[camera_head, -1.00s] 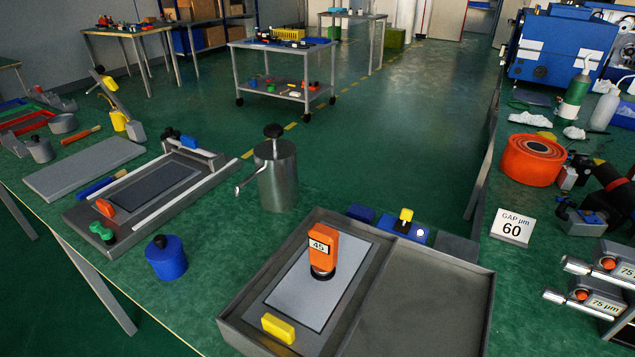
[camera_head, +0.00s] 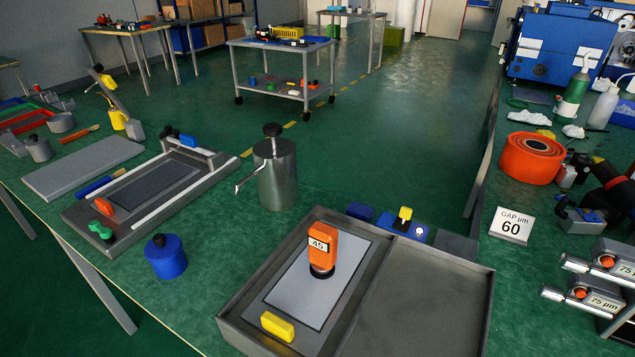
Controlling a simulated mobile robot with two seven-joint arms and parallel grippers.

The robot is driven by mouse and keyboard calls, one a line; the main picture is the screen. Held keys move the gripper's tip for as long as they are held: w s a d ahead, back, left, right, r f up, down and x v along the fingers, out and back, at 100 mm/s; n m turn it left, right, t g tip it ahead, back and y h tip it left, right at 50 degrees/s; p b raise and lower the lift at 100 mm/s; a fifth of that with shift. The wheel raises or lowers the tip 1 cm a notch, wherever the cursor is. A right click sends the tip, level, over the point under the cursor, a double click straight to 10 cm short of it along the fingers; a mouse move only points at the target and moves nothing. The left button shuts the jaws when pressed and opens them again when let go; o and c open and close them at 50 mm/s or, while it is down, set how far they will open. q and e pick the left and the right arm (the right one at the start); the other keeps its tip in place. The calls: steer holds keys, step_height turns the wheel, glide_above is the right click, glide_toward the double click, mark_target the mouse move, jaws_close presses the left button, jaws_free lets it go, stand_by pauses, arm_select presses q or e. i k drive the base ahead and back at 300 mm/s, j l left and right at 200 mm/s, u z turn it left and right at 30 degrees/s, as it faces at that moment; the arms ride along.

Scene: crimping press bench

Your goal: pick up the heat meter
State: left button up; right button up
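An orange upright block labelled 45 (camera_head: 322,250) stands on a round black foot on a light grey plate in the left half of a dark grey tray (camera_head: 424,308). No part marks it in words as the heat meter, so I cannot be sure that it is the one. A yellow block (camera_head: 277,327) lies near the front of the same plate. The tray's right half is empty. Neither of my grippers is in view.
A metal can with a spout (camera_head: 276,178) stands behind the tray. A blue lidded pot (camera_head: 166,258) and a flat framed fixture (camera_head: 150,190) are left. A "GAP µm 60" sign (camera_head: 511,226), an orange roll (camera_head: 531,159) and "75 µm" tools (camera_head: 598,294) are right.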

mark_target(323, 238)
steer(key=i+l+u, duration=0.15)
steer(key=u, duration=0.2)
steer(key=i+l+u, duration=0.25)
steer(key=u, duration=0.15)
steer(key=i, duration=0.1)
